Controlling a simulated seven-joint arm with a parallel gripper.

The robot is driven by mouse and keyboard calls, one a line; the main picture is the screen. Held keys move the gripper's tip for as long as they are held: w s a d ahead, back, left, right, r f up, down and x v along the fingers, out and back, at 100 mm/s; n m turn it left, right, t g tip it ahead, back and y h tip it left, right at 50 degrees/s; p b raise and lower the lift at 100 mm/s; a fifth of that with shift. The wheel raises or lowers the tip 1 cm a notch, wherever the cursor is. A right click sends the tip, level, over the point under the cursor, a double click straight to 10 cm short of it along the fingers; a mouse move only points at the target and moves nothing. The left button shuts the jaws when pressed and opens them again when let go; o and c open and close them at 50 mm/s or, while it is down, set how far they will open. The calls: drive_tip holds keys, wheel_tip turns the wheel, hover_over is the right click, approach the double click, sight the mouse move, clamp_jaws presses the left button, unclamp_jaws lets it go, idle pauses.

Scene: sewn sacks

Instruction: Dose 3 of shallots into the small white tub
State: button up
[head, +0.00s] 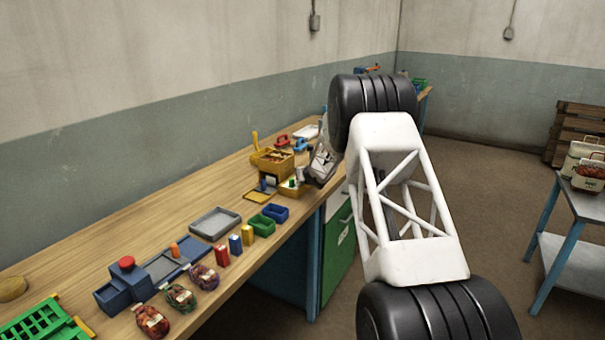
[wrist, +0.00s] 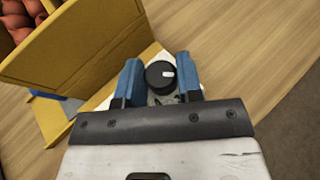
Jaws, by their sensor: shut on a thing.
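A yellow dispenser box (wrist: 75,50) fills the upper left of the wrist view, with reddish-brown shallots (wrist: 18,18) in its open top. In the head view the yellow dispenser (head: 272,158) stands on the bench left of my gripper. My gripper (wrist: 157,82) has its two blue fingers on either side of a round black knob (wrist: 160,74) with a white mark, beside the dispenser. It is shut on the knob. A white surface shows partly under the box and knob; I cannot tell whether it is the small white tub.
Several bright bins, including a green one (head: 261,225) and a blue one (head: 275,212), line the bench's front edge. A grey tray (head: 215,223) lies behind them. Netted bags (head: 152,322) lie at the near end. Wooden bench top (wrist: 235,45) is clear right of the knob.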

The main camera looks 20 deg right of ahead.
drive_tip(key=shift+r+m+h, duration=0.1)
drive_tip(key=shift+m+h, duration=0.3)
drive_tip(key=o, duration=0.9)
drive_tip(key=shift+s, duration=0.1)
drive_tip(key=shift+v, duration=3.8)
